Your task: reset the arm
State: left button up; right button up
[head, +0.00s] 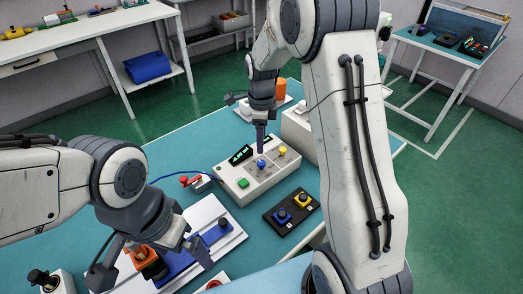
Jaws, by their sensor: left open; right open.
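My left gripper (150,262) is at the lower left, pointing down with its fingers spread. It is over the white plate (228,249) that carries a blue slide piece (217,233) and an orange block (143,256); I cannot tell whether it touches them. My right gripper (261,143) points down at the table's middle, just above or behind the beige control box (262,185). Its fingers overlap in this view. The box has a green button (243,183), a blue knob (261,163) and a yellow knob (283,150). Nothing shows in either gripper.
A black pad (292,212) with blue and yellow knobs lies right of the box. A red-handled piece (193,181) with a blue cable lies to its left. An orange cylinder (281,89) stands behind. The teal table (180,150) is clear at the back left. Other benches stand farther off.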

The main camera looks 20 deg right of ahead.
jog(key=shift+r, duration=0.7)
